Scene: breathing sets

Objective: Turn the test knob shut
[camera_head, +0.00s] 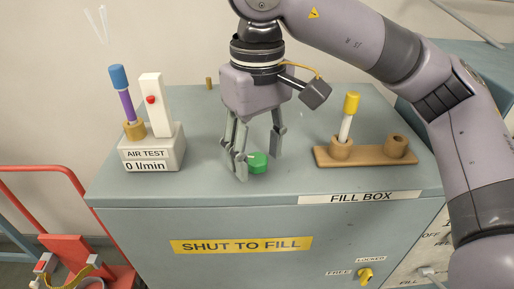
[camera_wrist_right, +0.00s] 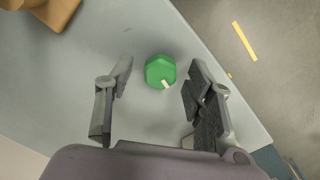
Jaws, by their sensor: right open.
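A green knob (camera_head: 258,162) sits on the grey top of the fill box, near its front edge. My right gripper (camera_head: 256,166) points down over it, open, with fingers on both sides of the knob. In the right wrist view the green knob (camera_wrist_right: 160,71) lies between the spread fingers, with a visible gap to each. A pale mark on the knob points toward the lower right there. I cannot tell how high the fingertips are above the box top. The air test unit (camera_head: 152,152) at left reads 0 l/min. My left gripper is not in view.
A wooden rack (camera_head: 372,157) at right holds a yellow-capped tube (camera_head: 348,117). A yellow knob (camera_head: 366,275) is on the box front. A red cart (camera_head: 80,250) stands at lower left.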

